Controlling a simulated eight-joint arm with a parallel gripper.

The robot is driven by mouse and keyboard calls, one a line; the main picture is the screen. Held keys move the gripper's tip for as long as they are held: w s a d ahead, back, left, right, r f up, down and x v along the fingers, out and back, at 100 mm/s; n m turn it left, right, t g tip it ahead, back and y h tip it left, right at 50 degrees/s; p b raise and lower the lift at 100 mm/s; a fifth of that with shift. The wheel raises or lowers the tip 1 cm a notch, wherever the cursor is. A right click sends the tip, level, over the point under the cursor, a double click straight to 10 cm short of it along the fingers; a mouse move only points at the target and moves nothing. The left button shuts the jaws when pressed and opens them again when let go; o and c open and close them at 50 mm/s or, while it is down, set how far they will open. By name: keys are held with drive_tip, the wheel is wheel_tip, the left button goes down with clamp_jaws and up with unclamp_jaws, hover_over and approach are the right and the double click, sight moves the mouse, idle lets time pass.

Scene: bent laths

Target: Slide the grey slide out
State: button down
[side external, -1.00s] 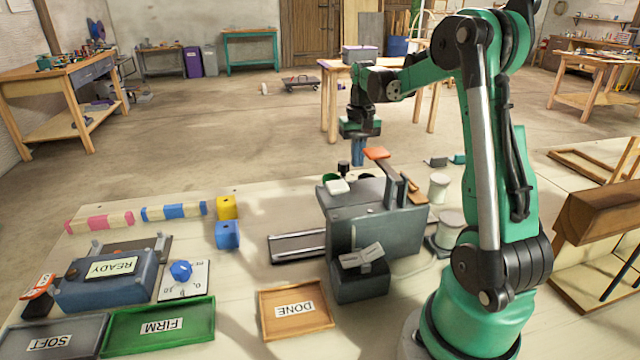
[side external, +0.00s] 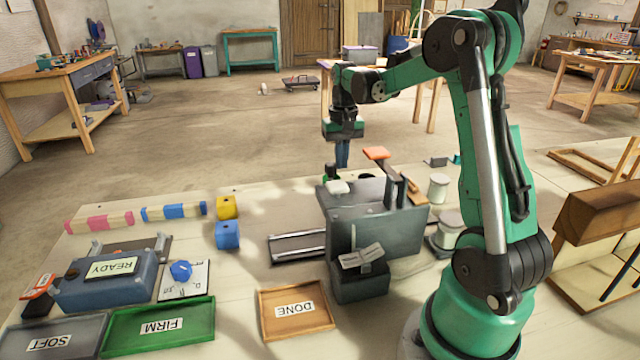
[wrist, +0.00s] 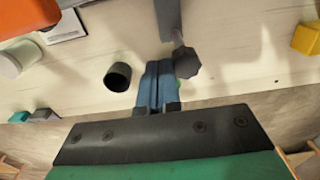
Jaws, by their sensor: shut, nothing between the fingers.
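In the side external view a grey machine (side external: 375,225) stands on the bench, with a grey rail track (side external: 297,246) sticking out to its left. In the wrist view a flat grey bar (wrist: 168,18), which looks like the slide, ends near a dark faceted knob (wrist: 187,62). My gripper (side external: 342,165) is behind the machine's far side, pointing down. Its blue fingers (wrist: 157,75) are shut and empty, close beside the knob. I cannot tell whether they touch it. The machine hides part of the slide in the side view.
A dark cup (wrist: 118,77) is left of my fingers in the wrist view. White spools (side external: 438,188) stand right. A DONE tray (side external: 297,311) lies in front.

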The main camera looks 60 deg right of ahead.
drive_tip(key=shift+w+a, duration=4.65)
drive_tip(key=shift+a, duration=0.05)
wheel_tip(320, 180, up, 6)
drive_tip(key=shift+s+d, duration=0.45)
drive_tip(key=s+a+f+n+t, duration=0.2)
drive_tip(key=s+a+n+t, duration=0.5)
drive_tip(key=s+a, duration=0.5)
drive_tip(key=a+n, duration=0.2)
drive_tip(key=a, duration=0.1)
drive_tip(key=shift+f, duration=0.4)
